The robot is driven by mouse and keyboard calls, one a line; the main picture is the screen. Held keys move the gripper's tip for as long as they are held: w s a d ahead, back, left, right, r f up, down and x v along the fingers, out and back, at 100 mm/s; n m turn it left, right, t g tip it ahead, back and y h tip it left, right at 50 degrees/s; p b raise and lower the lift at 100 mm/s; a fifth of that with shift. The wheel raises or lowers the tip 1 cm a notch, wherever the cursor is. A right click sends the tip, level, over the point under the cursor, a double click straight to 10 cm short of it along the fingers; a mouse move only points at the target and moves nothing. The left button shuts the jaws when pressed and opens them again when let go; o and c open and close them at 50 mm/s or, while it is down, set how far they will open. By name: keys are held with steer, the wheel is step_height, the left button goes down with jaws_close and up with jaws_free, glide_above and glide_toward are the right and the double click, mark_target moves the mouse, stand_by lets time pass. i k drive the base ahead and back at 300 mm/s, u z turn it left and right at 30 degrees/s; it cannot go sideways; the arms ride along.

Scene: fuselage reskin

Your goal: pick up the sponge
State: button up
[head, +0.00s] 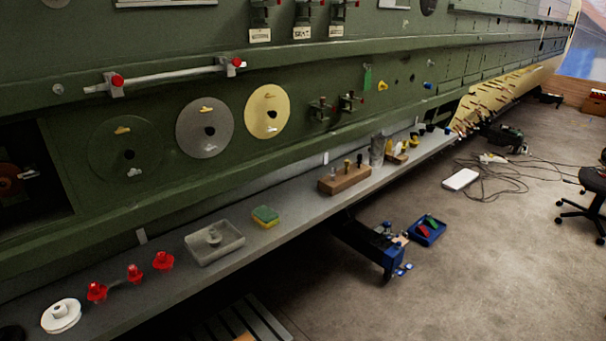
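The sponge (265,216) is a small yellow and green block. It lies on the long grey ledge (300,212) along the green fuselage panel, near the middle of the ledge. Nothing covers it in the head view. My gripper is not visible in this view.
Left of the sponge is a grey tray (232,246) with a round part in it, then several red knobs (134,273) and a white spool (61,316). Right of it is a wooden block (337,181) holding tools. A blue bin (427,233) is lower right.

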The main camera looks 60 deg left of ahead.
mark_target(265, 217)
steer(key=i, duration=1.15)
steer(key=u, duration=3.3)
